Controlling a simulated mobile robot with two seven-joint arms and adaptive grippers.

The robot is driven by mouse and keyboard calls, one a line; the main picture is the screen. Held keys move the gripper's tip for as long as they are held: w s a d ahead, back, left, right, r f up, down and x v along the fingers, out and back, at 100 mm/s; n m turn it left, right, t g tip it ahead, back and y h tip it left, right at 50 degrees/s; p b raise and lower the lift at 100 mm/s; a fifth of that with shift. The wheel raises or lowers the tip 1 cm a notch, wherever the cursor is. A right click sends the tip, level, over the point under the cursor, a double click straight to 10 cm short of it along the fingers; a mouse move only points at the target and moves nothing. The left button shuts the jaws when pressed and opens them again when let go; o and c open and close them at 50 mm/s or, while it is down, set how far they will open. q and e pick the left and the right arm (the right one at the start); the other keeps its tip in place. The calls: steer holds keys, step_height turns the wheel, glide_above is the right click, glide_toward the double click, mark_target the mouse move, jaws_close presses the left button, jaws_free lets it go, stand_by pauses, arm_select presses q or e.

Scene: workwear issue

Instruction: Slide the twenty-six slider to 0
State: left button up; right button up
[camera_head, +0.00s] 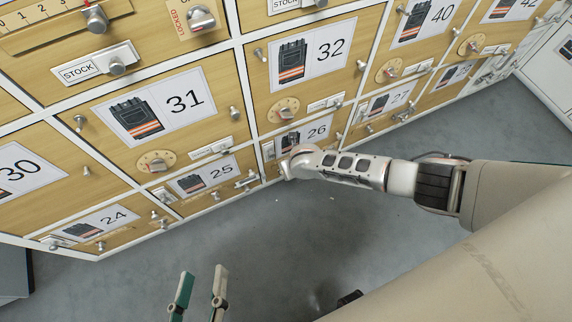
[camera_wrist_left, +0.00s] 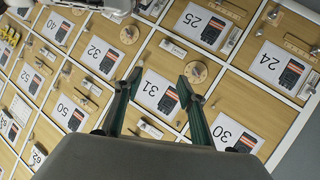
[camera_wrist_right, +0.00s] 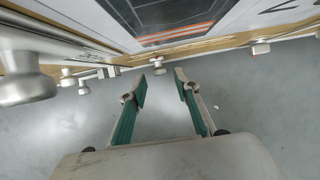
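The front marked 26 (camera_head: 318,131) is low in the wall of fronts, right of front 25 (camera_head: 222,171). A small pale plate (camera_head: 268,150) at its left edge may be the twenty-six slider; its marks and setting are too small to read. My right gripper (camera_wrist_right: 160,84) is open and empty in the right wrist view, below a picture card, with grey floor behind it. My left gripper (camera_head: 203,272) is open and empty over the floor, far from front 26.
A large metal knob (camera_wrist_right: 25,82) stands out at the left of the right wrist view, with smaller knobs beyond.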

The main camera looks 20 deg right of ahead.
steer(key=shift+b+x, duration=0.5)
steer(key=shift+x, duration=0.65)
steer(key=shift+w+r, duration=0.1)
jaws_close()
arm_select(q)
steer(key=shift+s+d+f+n, duration=0.25)
steer(key=shift+s+d+n, duration=0.15)
steer(key=shift+d+n, duration=0.45)
steer(key=shift+a, duration=0.15)
arm_select(e)
steer(key=shift+a, duration=0.15)
steer(key=shift+a, duration=1.5)
jaws_free()
arm_select(q)
steer(key=shift+s+a+f, duration=0.1)
steer(key=shift+a, duration=0.65)
